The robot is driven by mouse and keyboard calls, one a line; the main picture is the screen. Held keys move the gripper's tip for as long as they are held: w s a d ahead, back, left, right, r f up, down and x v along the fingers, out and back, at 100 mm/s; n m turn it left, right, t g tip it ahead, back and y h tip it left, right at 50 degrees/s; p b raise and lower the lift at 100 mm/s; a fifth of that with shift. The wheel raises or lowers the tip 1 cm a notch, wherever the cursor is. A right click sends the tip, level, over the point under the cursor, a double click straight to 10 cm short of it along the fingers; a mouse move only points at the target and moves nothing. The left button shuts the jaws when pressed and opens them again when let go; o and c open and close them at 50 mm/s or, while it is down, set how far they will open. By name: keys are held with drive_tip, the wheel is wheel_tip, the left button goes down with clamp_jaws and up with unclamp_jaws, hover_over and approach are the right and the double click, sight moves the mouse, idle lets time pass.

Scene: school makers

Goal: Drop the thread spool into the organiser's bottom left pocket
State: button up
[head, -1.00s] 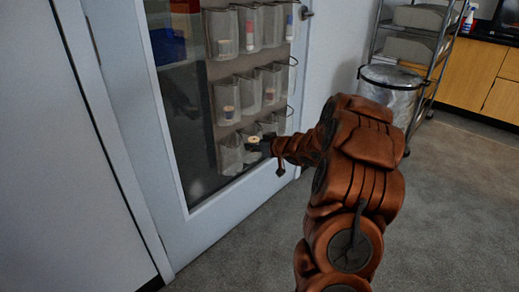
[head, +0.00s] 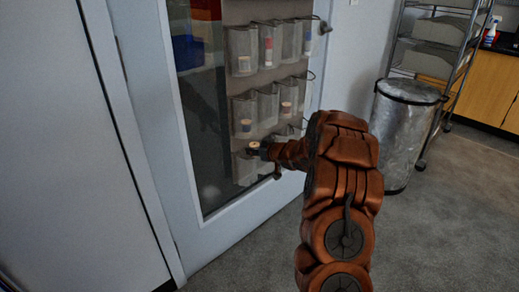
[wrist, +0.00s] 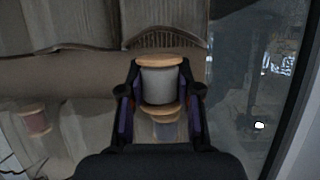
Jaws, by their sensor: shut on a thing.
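The thread spool (wrist: 158,85), with tan ends and pale grey thread, is clamped between both fingers of my gripper (wrist: 160,100). In the head view the spool (head: 253,146) shows small at the tip of my gripper (head: 261,150). The organiser (head: 262,83) is a grey-brown hanging sheet of clear pockets on the door. Its bottom left pocket (head: 243,170) lies just below the held spool, which appears outside it near its upper edge. In the wrist view that pocket's curved mesh rim (wrist: 166,40) is above the spool. My arm hides part of the bottom row.
The glass door (head: 210,236) backs the organiser. A metal bin (head: 405,135) and wheeled rack (head: 437,50) stand right. Grey floor is open.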

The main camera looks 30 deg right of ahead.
drive_tip(key=shift+w+a+p, duration=0.25)
drive_tip(key=shift+w+p, duration=0.5)
drive_tip(key=shift+w, duration=0.3)
drive_tip(key=shift+w+a+p, duration=0.2)
drive_tip(key=shift+w+p, duration=0.55)
drive_tip(key=shift+w, duration=0.25)
drive_tip(key=o, duration=0.9)
drive_tip(key=shift+o, duration=0.2)
